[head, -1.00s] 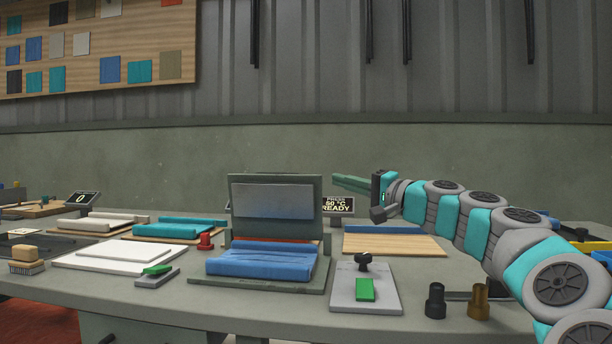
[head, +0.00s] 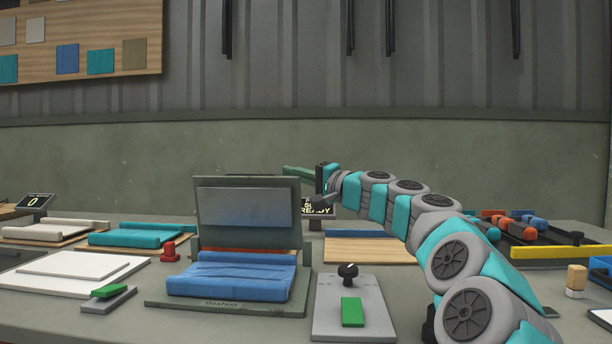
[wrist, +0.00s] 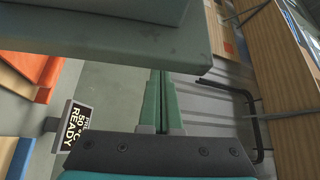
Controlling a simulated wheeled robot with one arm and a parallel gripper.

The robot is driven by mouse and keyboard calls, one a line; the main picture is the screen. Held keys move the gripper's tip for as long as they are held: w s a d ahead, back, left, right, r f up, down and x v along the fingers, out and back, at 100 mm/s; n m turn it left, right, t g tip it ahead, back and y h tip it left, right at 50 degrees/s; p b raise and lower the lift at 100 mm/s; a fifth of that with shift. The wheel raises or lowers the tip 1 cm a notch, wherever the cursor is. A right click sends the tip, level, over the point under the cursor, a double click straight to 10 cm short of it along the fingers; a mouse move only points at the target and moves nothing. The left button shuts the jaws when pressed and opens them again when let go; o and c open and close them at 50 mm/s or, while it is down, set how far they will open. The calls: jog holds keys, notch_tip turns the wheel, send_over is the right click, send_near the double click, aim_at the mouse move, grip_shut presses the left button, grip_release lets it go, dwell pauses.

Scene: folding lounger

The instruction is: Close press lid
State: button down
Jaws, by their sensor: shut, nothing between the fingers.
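The press stands on the table with its grey-green lid (head: 248,184) raised upright and a pale plate on the lid's inner face. A folded blue cloth (head: 232,277) lies on the press base (head: 225,306). My gripper (head: 287,169) is at the lid's top right corner, its green fingers together and empty. In the head view the fingertips appear just above and behind that corner. In the wrist view the shut fingers (wrist: 160,88) point forward beneath a grey-green slab (wrist: 105,50), apparently the lid. I cannot tell whether they touch it.
A display reading 50 °C READY (wrist: 75,125) stands behind the press. A grey plate with a black knob and green block (head: 353,312) sits right of the press. A red knob (head: 170,252) and white board (head: 80,270) lie to the left.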

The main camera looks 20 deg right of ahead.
aim_at(284, 177)
jog(key=shift+s+a+f, duration=0.2)
jog(key=shift+s+a, duration=0.1)
jog(key=shift+a, duration=0.45)
jog(key=shift+s+a+f, duration=0.15)
jog(key=shift+s+a, duration=0.15)
jog(key=shift+a, duration=0.4)
jog(key=s+a+f+n+y+b, duration=0.1)
jog(key=s+a+f+b, duration=0.1)
jog(key=s+a+b, duration=0.3)
jog(key=shift+s+a+f+n+b, duration=0.25)
jog(key=shift+s+a+n+b, duration=0.1)
jog(key=shift+s+b, duration=1.95)
jog(key=shift+s, duration=0.2)
